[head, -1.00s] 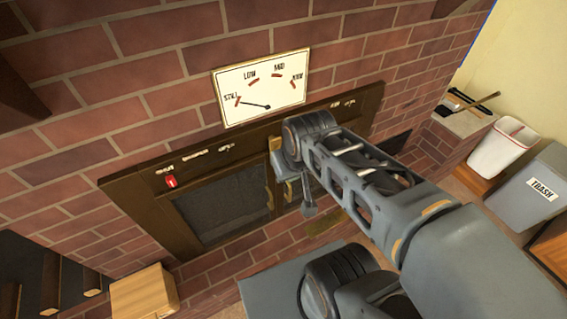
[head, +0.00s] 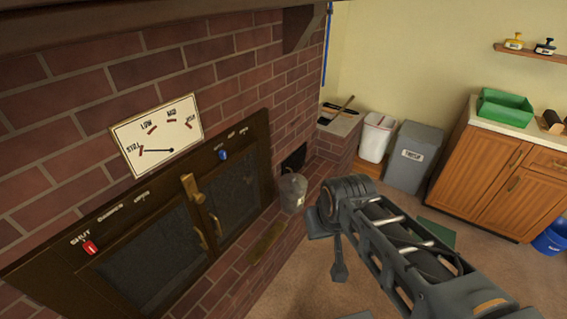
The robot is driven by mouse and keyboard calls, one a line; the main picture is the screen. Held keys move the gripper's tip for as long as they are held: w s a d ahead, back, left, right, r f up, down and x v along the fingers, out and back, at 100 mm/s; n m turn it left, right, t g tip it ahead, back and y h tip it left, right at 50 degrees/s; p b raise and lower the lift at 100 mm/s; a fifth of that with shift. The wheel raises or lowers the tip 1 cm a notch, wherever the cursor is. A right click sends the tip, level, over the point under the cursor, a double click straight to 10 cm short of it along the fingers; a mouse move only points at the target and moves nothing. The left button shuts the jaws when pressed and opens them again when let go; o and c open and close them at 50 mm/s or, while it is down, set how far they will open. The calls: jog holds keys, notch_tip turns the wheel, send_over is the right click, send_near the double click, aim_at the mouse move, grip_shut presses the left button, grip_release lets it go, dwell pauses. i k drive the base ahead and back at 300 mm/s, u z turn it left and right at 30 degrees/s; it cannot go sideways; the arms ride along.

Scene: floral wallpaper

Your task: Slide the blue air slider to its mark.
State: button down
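The blue air slider (head: 222,154) is a small knob on the dark top rail of the stove front (head: 246,139), on the right half. It sits below small white lettering, near the left end of that lettering; the words and its mark are too small to make out. My gripper (head: 339,264) hangs in front and to the right of the stove, well apart from the slider. Its fingers point down and touch nothing that I can see. Their gap does not show.
A red slider (head: 90,247) sits under "SHUT" on the left half. A brass latch (head: 193,188) stands between the glass doors. A metal bucket (head: 292,193) stands right of the stove. Carpet (head: 300,265) is open in front.

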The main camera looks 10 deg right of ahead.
aim_at(222, 154)
jog(key=u, duration=0.1)
jog(key=k, duration=0.25)
jog(key=z, duration=0.3)
jog(key=i, duration=1.2)
jog(key=u, duration=1.2)
jog(key=i, duration=0.2)
jog(key=z, duration=0.05)
